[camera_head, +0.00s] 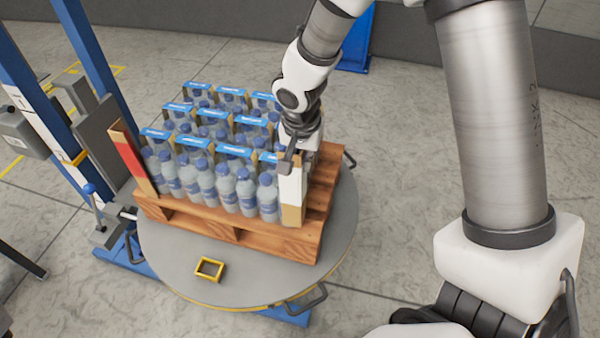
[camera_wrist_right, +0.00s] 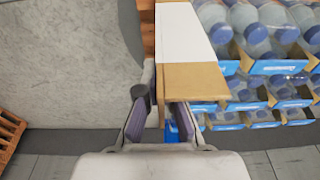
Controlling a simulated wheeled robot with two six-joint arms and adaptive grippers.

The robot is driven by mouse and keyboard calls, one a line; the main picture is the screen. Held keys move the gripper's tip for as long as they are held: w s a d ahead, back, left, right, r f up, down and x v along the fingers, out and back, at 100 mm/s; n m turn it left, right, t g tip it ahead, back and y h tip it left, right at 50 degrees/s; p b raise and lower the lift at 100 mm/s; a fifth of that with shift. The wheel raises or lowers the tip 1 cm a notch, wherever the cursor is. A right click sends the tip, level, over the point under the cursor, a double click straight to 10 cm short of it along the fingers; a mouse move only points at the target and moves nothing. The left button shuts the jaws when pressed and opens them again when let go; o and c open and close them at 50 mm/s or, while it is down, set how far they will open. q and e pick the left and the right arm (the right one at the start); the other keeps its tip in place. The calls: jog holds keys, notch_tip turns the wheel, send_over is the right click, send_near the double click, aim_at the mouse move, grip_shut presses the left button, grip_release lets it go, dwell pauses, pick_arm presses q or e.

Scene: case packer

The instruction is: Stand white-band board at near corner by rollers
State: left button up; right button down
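The white-band board (camera_head: 291,184) is a tall, narrow brown corner board with a white band. It stands upright at the right near corner of the wooden pallet (camera_head: 280,243), close beside the bottles. My right gripper (camera_head: 291,155) is at its top end. In the right wrist view, the white-band board (camera_wrist_right: 186,35) runs away from the gripper, and the right gripper's fingers (camera_wrist_right: 161,108) lie on either side of its edge and appear shut on it. The board hides part of one finger. My left gripper is not in view. I cannot make out the rollers.
Blue-topped packs of water bottles (camera_head: 228,190) fill the pallet. A red-band board (camera_head: 130,158) stands at its left corner. The pallet rests on a round grey turntable (camera_head: 170,262) with a yellow frame (camera_head: 209,269) on it. A blue mast (camera_head: 95,60) rises at left. Floor at right is clear.

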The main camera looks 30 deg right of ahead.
aim_at(303, 174)
notch_tip(303, 174, down, 4)
jog(key=shift+s+b, duration=0.15)
jog(key=shift+b, duration=0.2)
jog(key=shift+f, duration=0.1)
jog(key=c, duration=1.3)
grip_release()
jog(key=shift+r, duration=0.4)
jog(key=r, duration=0.3)
jog(key=s+a+r+p, duration=0.1)
jog(key=r, duration=0.3)
jog(key=r+p, duration=0.1)
jog(key=r, duration=0.3)
jog(key=shift+s+a+r, duration=0.15)
jog(key=shift+s+r, duration=0.05)
jog(key=shift+s, duration=0.05)
